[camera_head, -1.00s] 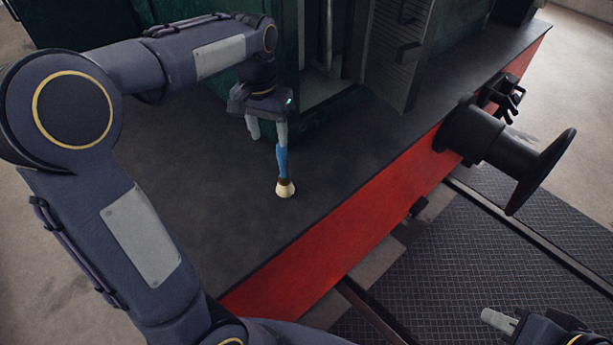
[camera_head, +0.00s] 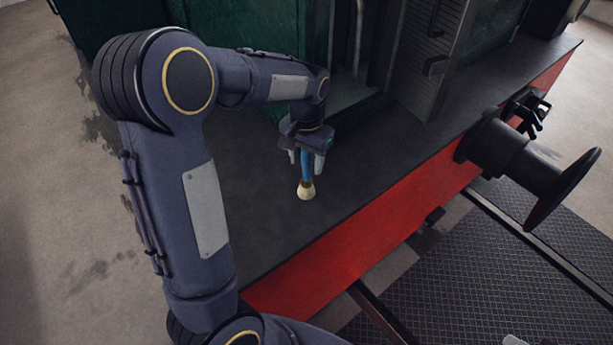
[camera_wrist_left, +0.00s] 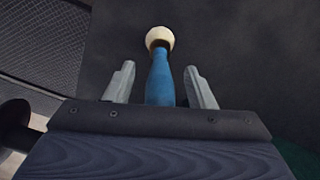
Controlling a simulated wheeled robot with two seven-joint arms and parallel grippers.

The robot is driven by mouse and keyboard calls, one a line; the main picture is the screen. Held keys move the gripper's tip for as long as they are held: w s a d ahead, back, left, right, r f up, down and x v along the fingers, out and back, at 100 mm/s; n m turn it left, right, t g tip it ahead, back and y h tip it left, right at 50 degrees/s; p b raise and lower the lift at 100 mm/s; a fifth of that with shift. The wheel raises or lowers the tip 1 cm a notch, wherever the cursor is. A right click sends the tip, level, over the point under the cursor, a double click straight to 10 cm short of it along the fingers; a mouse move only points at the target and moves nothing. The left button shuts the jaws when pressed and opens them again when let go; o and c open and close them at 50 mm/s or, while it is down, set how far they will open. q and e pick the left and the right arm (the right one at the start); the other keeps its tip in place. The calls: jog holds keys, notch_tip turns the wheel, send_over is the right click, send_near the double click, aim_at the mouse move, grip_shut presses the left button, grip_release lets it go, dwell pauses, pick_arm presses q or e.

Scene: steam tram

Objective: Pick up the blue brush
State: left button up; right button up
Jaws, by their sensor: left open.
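The blue brush (camera_head: 305,172) is on the dark deck of the tram, its cream bristle end (camera_head: 305,191) toward the front edge. My left gripper (camera_head: 306,163) is over its handle, with one finger on each side. In the left wrist view the blue handle (camera_wrist_left: 160,80) lies between the two grey fingers (camera_wrist_left: 161,85), with a gap on both sides. The gripper is open there. The far end of the handle is hidden by the gripper body. My right gripper (camera_head: 513,341) shows only as a small grey tip at the bottom edge.
The dark deck (camera_head: 270,225) is bare around the brush and ends at a red side beam (camera_head: 370,245). A green cabin wall (camera_head: 260,30) stands behind the gripper. A black buffer (camera_head: 530,165) sticks out at the right, above a patterned floor plate (camera_head: 480,265).

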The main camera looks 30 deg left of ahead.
pick_arm(q)
grip_shut()
jog(key=shift+r, duration=0.1)
